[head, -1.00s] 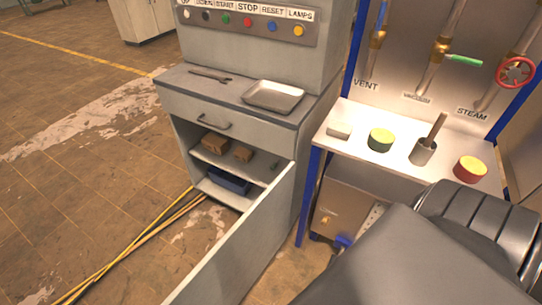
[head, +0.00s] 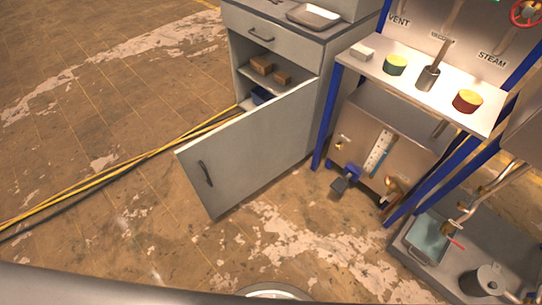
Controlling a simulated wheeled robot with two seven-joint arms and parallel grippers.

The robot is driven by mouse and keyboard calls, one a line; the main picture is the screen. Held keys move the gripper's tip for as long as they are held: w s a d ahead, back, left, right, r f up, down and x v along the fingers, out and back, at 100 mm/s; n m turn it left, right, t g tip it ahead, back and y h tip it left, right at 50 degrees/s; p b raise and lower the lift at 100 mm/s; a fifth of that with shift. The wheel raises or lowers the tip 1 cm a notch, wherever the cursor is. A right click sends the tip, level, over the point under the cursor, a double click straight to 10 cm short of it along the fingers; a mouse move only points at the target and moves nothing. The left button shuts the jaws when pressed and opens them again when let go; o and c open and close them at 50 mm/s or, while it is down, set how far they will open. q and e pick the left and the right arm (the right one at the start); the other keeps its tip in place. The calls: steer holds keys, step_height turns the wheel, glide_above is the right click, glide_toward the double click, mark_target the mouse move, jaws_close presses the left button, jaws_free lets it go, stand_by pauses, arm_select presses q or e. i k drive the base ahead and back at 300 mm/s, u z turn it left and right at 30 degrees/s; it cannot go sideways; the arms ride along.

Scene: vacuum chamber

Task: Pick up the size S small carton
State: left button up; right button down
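Two brown cartons are on the upper shelf inside the open grey cabinet (head: 275,45) in the head view. The larger-looking carton (head: 262,64) is at the left and the smaller-looking carton (head: 283,77) is just to its right. No size marking can be read on either, so I cannot confirm which is size S. The open cabinet door (head: 245,150) stands in front and hides the lower part of the interior. Neither of my grippers is in view.
A blue bin (head: 261,96) is partly visible below the shelf. A metal tray (head: 313,16) is on the cabinet top. A bench (head: 445,95) with coloured round pieces stands at right. Yellow cables (head: 120,163) cross the floor at left. Floor before the door is clear.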

mark_target(282, 78)
steer(key=u, duration=0.25)
steer(key=i, duration=0.75)
steer(key=z, duration=2.2)
steer(key=k, duration=1.4)
steer(key=u, duration=1.7)
steer(key=i, duration=0.5)
steer(key=z, duration=0.1)
